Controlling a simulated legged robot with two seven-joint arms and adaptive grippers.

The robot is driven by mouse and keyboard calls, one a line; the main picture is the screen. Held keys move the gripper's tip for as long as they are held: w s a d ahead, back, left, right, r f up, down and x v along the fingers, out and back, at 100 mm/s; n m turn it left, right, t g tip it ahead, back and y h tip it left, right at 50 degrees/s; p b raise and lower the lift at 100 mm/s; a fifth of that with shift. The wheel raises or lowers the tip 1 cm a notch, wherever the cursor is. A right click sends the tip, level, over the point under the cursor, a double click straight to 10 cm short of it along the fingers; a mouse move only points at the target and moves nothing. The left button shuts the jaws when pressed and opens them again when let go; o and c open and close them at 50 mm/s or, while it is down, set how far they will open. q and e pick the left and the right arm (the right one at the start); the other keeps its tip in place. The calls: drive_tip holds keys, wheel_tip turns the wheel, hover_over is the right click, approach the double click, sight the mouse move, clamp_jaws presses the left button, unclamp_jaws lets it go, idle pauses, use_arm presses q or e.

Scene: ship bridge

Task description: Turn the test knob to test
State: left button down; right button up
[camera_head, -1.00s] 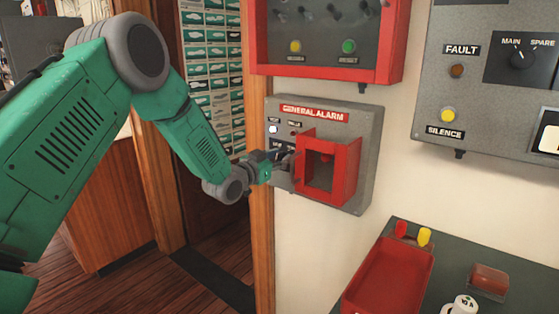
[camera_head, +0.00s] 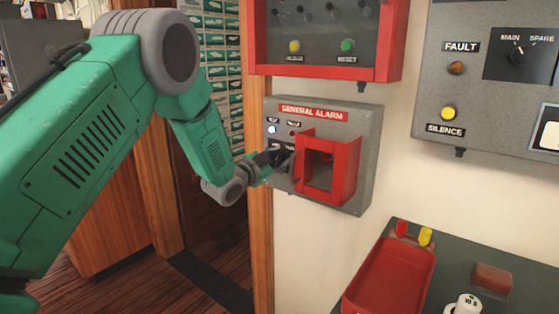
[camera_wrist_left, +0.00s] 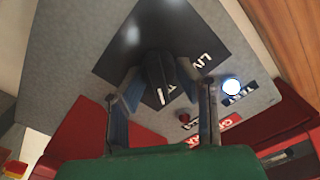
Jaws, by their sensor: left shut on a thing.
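The grey general alarm panel (camera_head: 365,125) is on the wall in the head view, and my left gripper (camera_head: 281,160) reaches its left side. In the left wrist view the black test knob (camera_wrist_left: 159,72), with a white pointer mark, sits on a black label plate (camera_wrist_left: 198,40). The fingers of my left gripper (camera_wrist_left: 162,88) are on both sides of the knob, shut on it. The plate's lettering is partly hidden by the knob and fingers. A lit white lamp (camera_wrist_left: 231,87) beside a TEST label glows near the right finger. My right gripper is in neither view.
A red open-fronted box (camera_head: 352,172) sticks out of the panel just right of the gripper. A red-framed panel (camera_head: 392,50) hangs above. A wooden door frame (camera_head: 261,215) stands left. A red tray (camera_head: 390,275) lies on the counter at lower right.

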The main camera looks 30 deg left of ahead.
use_arm(q)
drive_tip(key=shift+f, duration=0.1)
drive_tip(key=c, duration=1.2)
unclamp_jaws()
drive_tip(key=shift+s, duration=0.1)
drive_tip(key=s+a, duration=0.1)
drive_tip(key=s, duration=1)
drive_tip(key=shift+s, duration=0.35)
drive_tip(key=shift+f, duration=0.1)
